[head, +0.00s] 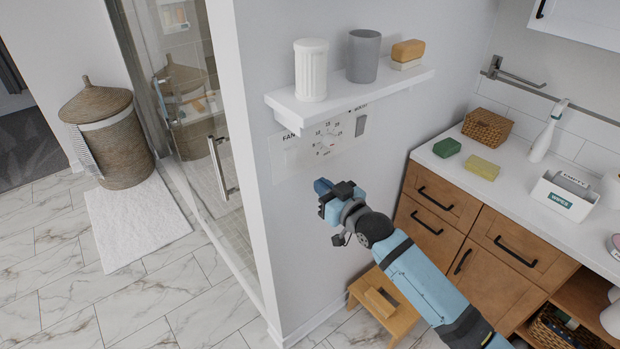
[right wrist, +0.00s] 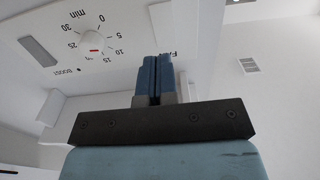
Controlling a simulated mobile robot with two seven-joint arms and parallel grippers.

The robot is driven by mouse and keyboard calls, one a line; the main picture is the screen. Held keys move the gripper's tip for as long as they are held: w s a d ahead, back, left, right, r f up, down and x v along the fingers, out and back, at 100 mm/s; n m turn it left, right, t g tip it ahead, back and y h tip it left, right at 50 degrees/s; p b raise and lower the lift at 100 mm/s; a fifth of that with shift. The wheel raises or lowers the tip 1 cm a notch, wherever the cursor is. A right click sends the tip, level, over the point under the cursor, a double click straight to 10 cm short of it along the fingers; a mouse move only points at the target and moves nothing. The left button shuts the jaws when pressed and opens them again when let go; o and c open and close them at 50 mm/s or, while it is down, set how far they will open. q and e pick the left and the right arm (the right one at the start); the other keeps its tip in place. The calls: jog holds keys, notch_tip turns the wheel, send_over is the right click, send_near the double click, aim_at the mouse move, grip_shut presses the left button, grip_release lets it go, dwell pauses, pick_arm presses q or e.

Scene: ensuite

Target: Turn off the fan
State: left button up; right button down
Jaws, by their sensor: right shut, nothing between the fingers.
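The fan control panel (head: 299,151) is on the white wall below a shelf, with "FAN" lettering at its left. A round timer dial (head: 326,146) with minute marks is at its middle, and a grey switch (head: 361,125) is at its right. My right gripper (head: 323,188) is below the panel, apart from the dial. Its blue fingers (right wrist: 154,80) are together and empty. My left gripper is not in view.
The shelf (head: 400,85) juts out above the panel, holding a white ribbed cup (head: 311,70), a grey cup (head: 363,56) and a brush-like block (head: 407,53). A wooden stool (head: 380,305) stands below my arm. A vanity counter (head: 440,160) is at right.

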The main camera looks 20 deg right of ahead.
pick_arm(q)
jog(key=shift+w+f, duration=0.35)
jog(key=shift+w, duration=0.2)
pick_arm(e)
jog(key=v, duration=0.4)
jog(key=shift+f, duration=0.15)
jog(key=shift+s+d, duration=0.1)
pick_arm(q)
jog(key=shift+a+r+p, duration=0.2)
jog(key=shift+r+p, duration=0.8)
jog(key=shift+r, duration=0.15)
pick_arm(e)
jog(key=s+a+f+g+h, duration=0.1)
jog(key=s+f+g, duration=0.2)
jog(key=s+f, duration=0.7)
jog(key=s+a+f+m+g+h, duration=0.1)
jog(key=s+a+f+g+h, duration=0.1)
jog(key=s+f, duration=0.9)
jog(key=s+g, duration=0.1)
jog(key=s, duration=0.4)
jog(key=shift+a, duration=0.3)
jog(key=shift+s+f, duration=0.1)
